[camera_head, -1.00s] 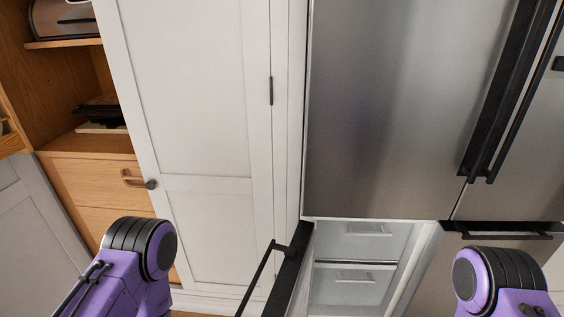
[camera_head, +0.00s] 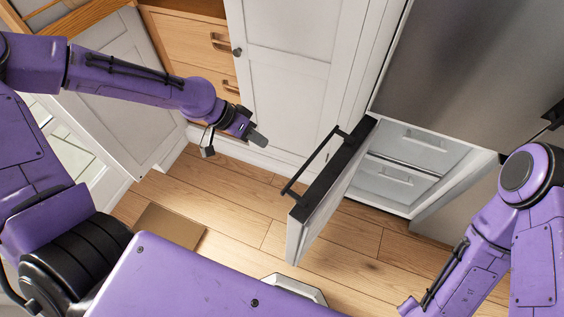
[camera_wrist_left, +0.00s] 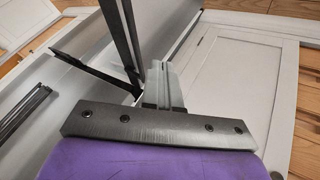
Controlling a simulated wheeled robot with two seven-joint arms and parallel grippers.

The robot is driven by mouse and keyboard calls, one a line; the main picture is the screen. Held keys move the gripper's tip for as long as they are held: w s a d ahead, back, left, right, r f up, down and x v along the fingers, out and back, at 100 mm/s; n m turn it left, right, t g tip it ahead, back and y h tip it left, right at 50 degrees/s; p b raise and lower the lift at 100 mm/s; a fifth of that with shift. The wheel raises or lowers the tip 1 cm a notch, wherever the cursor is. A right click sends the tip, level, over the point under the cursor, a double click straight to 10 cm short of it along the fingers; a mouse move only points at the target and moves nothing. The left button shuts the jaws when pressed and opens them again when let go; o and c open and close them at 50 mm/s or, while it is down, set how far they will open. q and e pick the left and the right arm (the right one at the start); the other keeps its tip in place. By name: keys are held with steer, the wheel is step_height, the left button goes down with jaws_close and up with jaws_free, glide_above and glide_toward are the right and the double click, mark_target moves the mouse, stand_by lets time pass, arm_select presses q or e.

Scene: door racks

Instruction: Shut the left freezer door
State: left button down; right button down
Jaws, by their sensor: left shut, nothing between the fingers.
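The left freezer door (camera_head: 325,203) stands wide open in the head view, swung out toward me from the lower left of the fridge. It has a black top edge and a black bar handle (camera_head: 311,163) on its left-facing side. The open freezer compartment (camera_head: 403,160) shows white drawers inside. My left gripper (camera_head: 258,138) is shut and empty, left of the handle and apart from it in the head view. Its closed fingers (camera_wrist_left: 162,85) show in the left wrist view, with dark bars close by. My right arm shows at the right, but its gripper does not.
A tall white cabinet (camera_head: 285,80) stands left of the fridge, behind my left gripper. Wooden drawers (camera_head: 200,55) are further left. The wood floor (camera_head: 235,205) is clear around the door, apart from a brown mat (camera_head: 170,226).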

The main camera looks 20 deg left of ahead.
arm_select(q)
steer(key=d+f, duration=0.8)
steer(key=d, duration=0.1)
steer(key=shift+f, duration=0.15)
steer(key=shift+w, duration=0.15)
